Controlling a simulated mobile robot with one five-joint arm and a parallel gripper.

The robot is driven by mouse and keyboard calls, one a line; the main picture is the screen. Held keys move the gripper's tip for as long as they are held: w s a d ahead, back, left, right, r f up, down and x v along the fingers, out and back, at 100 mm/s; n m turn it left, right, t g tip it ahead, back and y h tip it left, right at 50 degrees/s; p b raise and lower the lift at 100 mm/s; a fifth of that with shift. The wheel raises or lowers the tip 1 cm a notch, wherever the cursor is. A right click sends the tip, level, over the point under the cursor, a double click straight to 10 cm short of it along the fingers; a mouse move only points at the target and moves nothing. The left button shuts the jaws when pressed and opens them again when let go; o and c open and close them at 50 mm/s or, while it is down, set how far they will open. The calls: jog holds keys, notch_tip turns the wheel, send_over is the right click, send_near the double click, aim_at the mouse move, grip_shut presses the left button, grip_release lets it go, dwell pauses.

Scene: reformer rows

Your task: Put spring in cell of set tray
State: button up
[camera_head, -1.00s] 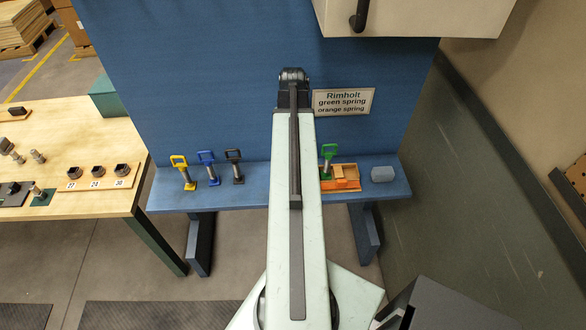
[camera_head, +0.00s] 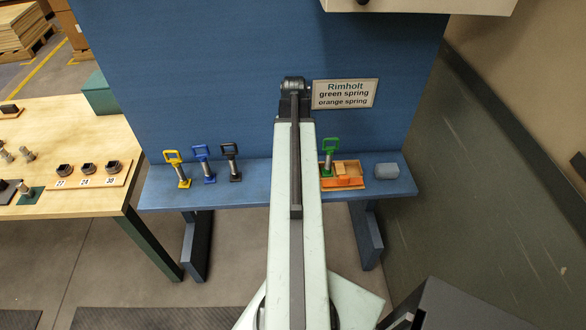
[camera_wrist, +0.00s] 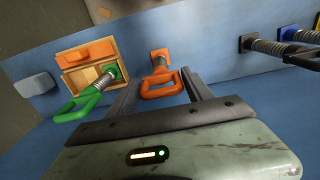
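The set tray (camera_head: 362,168) is a wooden box on the blue bench, with an orange block in it; it also shows in the wrist view (camera_wrist: 66,62). A green spring (camera_head: 329,158) with a loop handle stands in one of its cells, also seen in the wrist view (camera_wrist: 92,92). An orange spring (camera_wrist: 158,66) with a loop handle stands on the bench beside the tray, hidden behind my arm in the head view. My gripper (camera_wrist: 160,78) is open, its fingers on either side of the orange handle, with gaps visible.
Yellow (camera_head: 177,168), blue (camera_head: 204,163) and black (camera_head: 232,161) springs stand on the bench to the left. A grey block (camera_head: 387,171) lies right of the tray. A sign (camera_head: 345,93) reads Rimholt, green spring, orange spring. A wooden table (camera_head: 60,200) stands at left.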

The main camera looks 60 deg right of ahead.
grip_shut()
jog(key=shift+r, duration=0.1)
